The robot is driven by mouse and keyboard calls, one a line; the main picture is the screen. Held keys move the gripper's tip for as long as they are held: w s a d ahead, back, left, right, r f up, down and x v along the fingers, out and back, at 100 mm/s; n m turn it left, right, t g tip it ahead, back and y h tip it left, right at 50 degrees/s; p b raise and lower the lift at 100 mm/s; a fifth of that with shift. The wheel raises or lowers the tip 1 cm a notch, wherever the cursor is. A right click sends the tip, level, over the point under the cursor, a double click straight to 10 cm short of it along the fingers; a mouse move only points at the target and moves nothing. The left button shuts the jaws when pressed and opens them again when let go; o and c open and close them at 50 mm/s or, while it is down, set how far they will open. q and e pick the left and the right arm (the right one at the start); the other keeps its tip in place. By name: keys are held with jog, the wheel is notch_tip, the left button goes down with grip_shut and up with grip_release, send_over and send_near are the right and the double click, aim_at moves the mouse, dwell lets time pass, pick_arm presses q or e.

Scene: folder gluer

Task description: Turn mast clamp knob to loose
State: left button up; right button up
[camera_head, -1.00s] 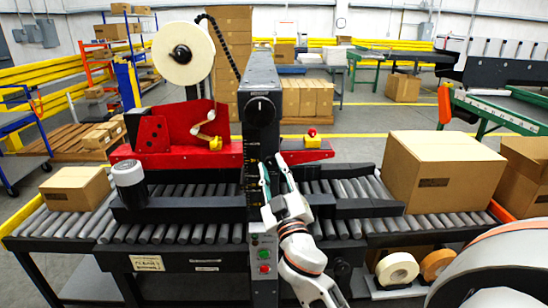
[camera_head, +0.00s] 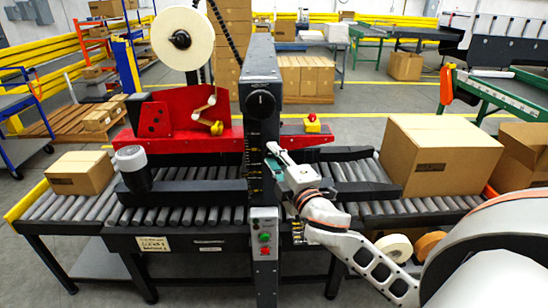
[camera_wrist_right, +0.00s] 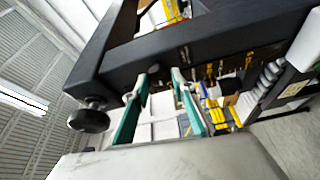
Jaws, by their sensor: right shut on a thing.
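The black mast (camera_head: 262,75) stands upright in the middle of the machine. A large round black knob (camera_head: 260,103) with a white mark sits on its near face; it shows from the side in the right wrist view (camera_wrist_right: 88,118). My right gripper (camera_head: 273,155) is below that large knob, against the mast's right side. In the wrist view its fingertips (camera_wrist_right: 160,78) straddle a small dark knob (camera_wrist_right: 153,69) at the mast, and the gripper is shut on it. The fingertips hide part of it, and I cannot read its turn position. My left gripper is out of view.
Red tape head parts (camera_head: 180,125) and a tape roll (camera_head: 182,40) stand left of the mast. A carton (camera_head: 440,155) lies on the right rollers, a smaller one (camera_head: 80,172) on the left. A button box (camera_head: 264,238) is below my gripper.

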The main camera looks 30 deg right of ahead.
jog(key=shift+r+n, duration=0.15)
jog(key=shift+n, duration=0.55)
jog(key=shift+g, duration=0.3)
jog(key=shift+d, duration=0.1)
jog(key=o, duration=1.1)
jog(key=shift+w, duration=0.1)
jog(key=shift+s, duration=0.5)
jog(key=s, duration=0.3)
jog(key=s+a, duration=0.1)
jog(key=s, duration=0.2)
jog(key=shift+s+a, duration=0.15)
jog(key=shift+s, duration=0.1)
